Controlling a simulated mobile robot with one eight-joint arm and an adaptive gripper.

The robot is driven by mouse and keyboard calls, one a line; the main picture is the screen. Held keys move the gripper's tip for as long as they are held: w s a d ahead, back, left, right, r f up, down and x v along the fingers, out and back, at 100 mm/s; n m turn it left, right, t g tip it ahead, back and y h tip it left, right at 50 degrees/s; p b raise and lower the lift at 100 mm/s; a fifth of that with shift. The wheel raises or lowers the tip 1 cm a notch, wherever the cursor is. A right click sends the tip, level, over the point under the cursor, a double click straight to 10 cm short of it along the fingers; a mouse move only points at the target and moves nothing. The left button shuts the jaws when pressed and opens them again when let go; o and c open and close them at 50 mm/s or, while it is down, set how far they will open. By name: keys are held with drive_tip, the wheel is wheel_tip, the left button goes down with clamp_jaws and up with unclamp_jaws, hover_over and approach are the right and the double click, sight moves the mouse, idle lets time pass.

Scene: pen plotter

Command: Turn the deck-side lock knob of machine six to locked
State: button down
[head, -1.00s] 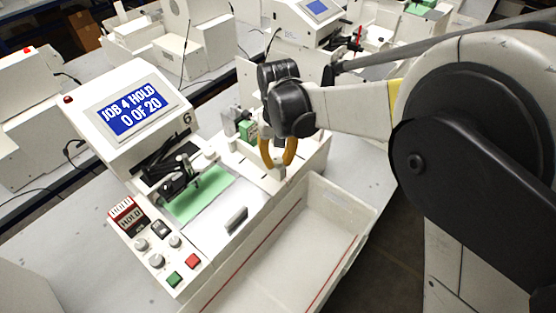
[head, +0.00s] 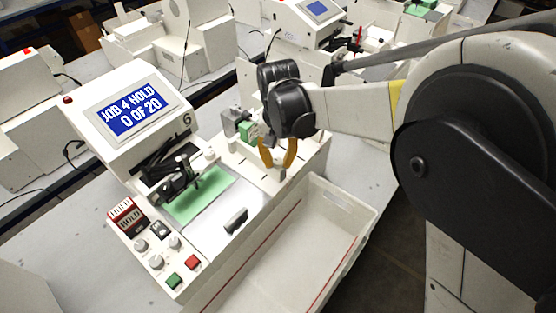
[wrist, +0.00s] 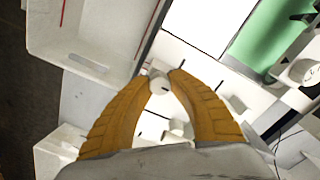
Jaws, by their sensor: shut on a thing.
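Machine six (head: 182,97) stands in the middle of the head view, with a "6" on its housing and a screen (head: 129,106) reading "JOB 4 HOLD 0 OF 20". My gripper (head: 279,167) points down at the right part of its deck. Its two orange fingers are closed in on a small pale grey knob (wrist: 158,84), which shows between the fingertips in the wrist view. In the head view only the lower part of the knob (head: 282,174) shows below the fingertips. I cannot read any lock marking on it.
A white tray (head: 350,198) lies along the machine's near right side, close to the gripper. A green pad (head: 200,194) and a dark handle (head: 236,220) are on the deck. The control panel (head: 150,240) has knobs and red and green buttons. Other machines stand behind.

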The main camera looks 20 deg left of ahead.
sight(278, 161)
drive_tip(key=c, duration=1.2)
unclamp_jaws()
drive_tip(key=shift+o, duration=0.2)
wheel_tip(278, 161, up, 12)
